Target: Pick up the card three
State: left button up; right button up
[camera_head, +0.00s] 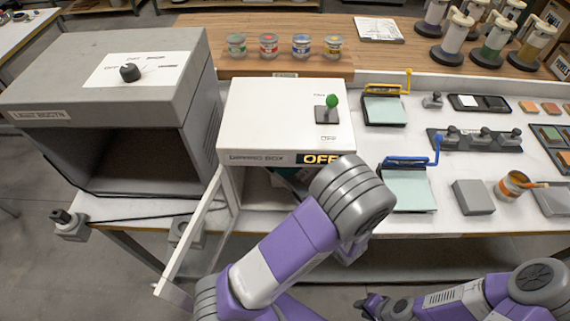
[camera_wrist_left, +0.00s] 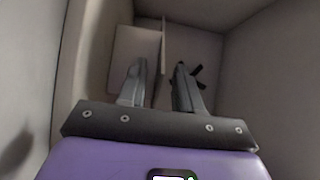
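My left arm reaches into the drying box (camera_head: 258,120), whose front door (camera_head: 198,238) stands open; my left gripper is hidden there in the head view. In the left wrist view my left gripper (camera_wrist_left: 160,82) is open, its fingers apart inside a pale, box-like space. A thin pale card-like panel (camera_wrist_left: 163,42), seen nearly edge-on, stands ahead between the fingers' lines. A flat pale square (camera_wrist_left: 136,48) lies beside it to the left. I cannot read any number, so I cannot tell which is card three. My right gripper (camera_head: 386,307) is low, in front of the table.
The light booth (camera_head: 110,100) stands left of the drying box. The box's sign reads OFF and a green knob (camera_head: 332,101) is on top. Right are two lever-armed pads (camera_head: 385,110) (camera_head: 408,188), a grey block (camera_head: 473,196) and an orange-banded can (camera_head: 512,186).

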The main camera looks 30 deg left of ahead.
pick_arm(q)
jog(key=shift+a, duration=0.2)
grip_shut()
jog(key=shift+d+r, duration=0.1)
